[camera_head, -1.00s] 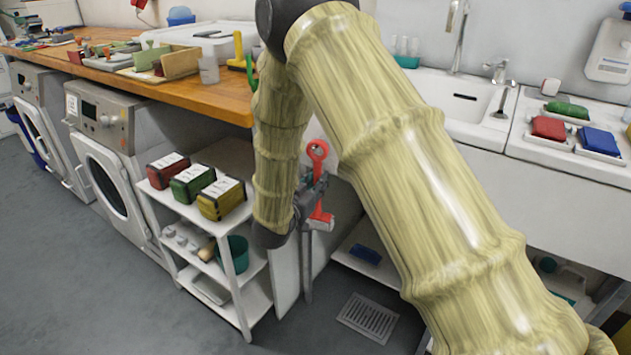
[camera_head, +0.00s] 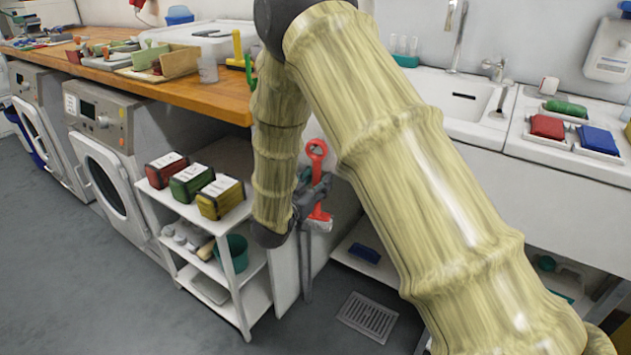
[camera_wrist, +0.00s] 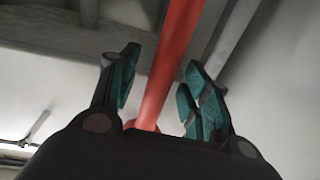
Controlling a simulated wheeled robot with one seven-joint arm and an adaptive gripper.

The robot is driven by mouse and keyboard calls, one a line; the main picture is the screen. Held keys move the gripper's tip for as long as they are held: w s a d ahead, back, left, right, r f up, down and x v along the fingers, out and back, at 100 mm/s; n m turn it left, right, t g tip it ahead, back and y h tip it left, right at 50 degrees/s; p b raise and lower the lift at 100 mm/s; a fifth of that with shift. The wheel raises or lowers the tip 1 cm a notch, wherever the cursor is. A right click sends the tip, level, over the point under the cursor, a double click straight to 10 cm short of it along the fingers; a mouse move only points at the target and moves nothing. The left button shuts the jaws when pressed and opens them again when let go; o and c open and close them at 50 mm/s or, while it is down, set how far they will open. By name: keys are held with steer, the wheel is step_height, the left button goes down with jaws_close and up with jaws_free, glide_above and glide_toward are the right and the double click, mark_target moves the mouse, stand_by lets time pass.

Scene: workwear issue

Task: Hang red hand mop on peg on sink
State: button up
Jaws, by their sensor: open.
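The red hand mop (camera_head: 316,160) is upright in front of the sink unit's side in the head view, with a ring at its top end and a wider red part low down. Its red handle (camera_wrist: 170,62) runs between my fingers in the wrist view. My gripper (camera_wrist: 160,85) is open, with one finger on each side of the handle and a visible gap to each. In the head view my gripper (camera_head: 308,190) is at the handle, partly hidden by my arm. The white sink (camera_head: 478,108) is at the upper right. I cannot make out the peg or whether the ring is on it.
A white shelf cart (camera_head: 236,275) with red, green and yellow boxes stands close on the left of my gripper. A wooden counter (camera_head: 215,95) is above it. A floor drain (camera_head: 368,316) lies below, with free floor in front.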

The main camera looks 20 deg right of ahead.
steer(key=v, duration=1.2)
steer(key=s+d+f+n+g+y, duration=0.25)
steer(key=s+f+y, duration=0.2)
steer(key=f, duration=0.75)
steer(key=s+d+f+n+g+y, duration=0.1)
steer(key=s+d+f+n+y, duration=0.3)
steer(key=f, duration=0.8)
steer(key=s+f+n+g+y, duration=0.15)
steer(key=s+f+g, duration=0.45)
steer(key=s, duration=1.1)
steer(key=s+f+n+g+y, duration=0.1)
steer(key=s+f+g+y, duration=0.2)
steer(key=s+f, duration=1)
steer(key=s+r+p, duration=0.3)
steer(key=r+p, duration=2.3)
steer(key=r, duration=0.5)
steer(key=shift+s+a, duration=0.2)
steer(key=shift+a, duration=0.1)
